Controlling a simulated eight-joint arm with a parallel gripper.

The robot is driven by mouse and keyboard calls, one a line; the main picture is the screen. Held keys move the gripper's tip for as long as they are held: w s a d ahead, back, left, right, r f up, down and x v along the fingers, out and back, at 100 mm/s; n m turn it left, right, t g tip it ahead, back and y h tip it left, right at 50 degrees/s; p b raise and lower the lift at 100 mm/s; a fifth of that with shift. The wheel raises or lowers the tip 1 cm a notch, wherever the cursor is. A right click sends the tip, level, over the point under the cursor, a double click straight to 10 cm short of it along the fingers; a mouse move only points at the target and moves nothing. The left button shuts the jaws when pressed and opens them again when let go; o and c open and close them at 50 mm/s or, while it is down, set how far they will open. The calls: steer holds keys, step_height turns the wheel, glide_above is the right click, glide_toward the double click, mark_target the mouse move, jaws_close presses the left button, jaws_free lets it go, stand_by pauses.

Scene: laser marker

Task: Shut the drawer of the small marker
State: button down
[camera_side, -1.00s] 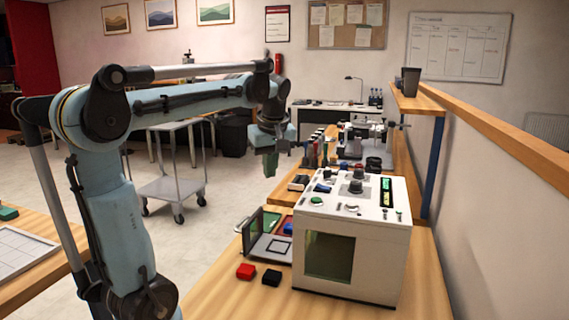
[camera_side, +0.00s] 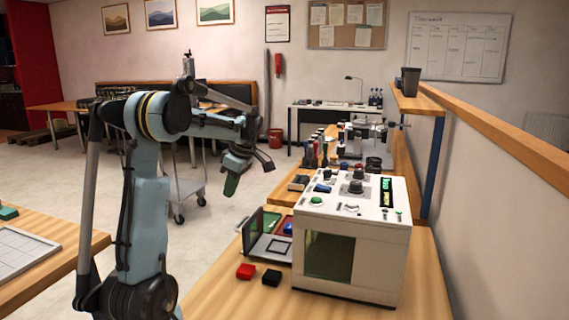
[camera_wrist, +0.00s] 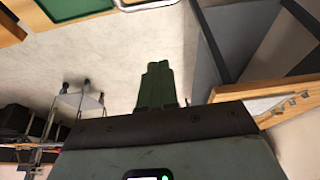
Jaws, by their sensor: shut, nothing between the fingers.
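The small marker (camera_side: 350,258) is a white box with a greenish window in front and knobs on top, standing on the wooden bench. Its drawer (camera_side: 268,246) is out on the left side, showing a grey tray with an upright dark front panel (camera_side: 252,230) at its outer end. My gripper (camera_side: 231,187), with green fingers, hangs in the air left of the drawer and above it, apart from it. In the wrist view the fingers (camera_wrist: 157,72) are together and empty, with pale floor behind them.
A grey cart (camera_side: 188,187) stands on the floor beyond my arm.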

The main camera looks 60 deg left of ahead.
step_height(320, 180, down, 8)
steer(key=shift+w+d, duration=0.45)
stand_by(0.3)
steer(key=w+d, duration=0.2)
steer(key=shift+w+d, duration=0.35)
steer(key=shift+d, duration=0.05)
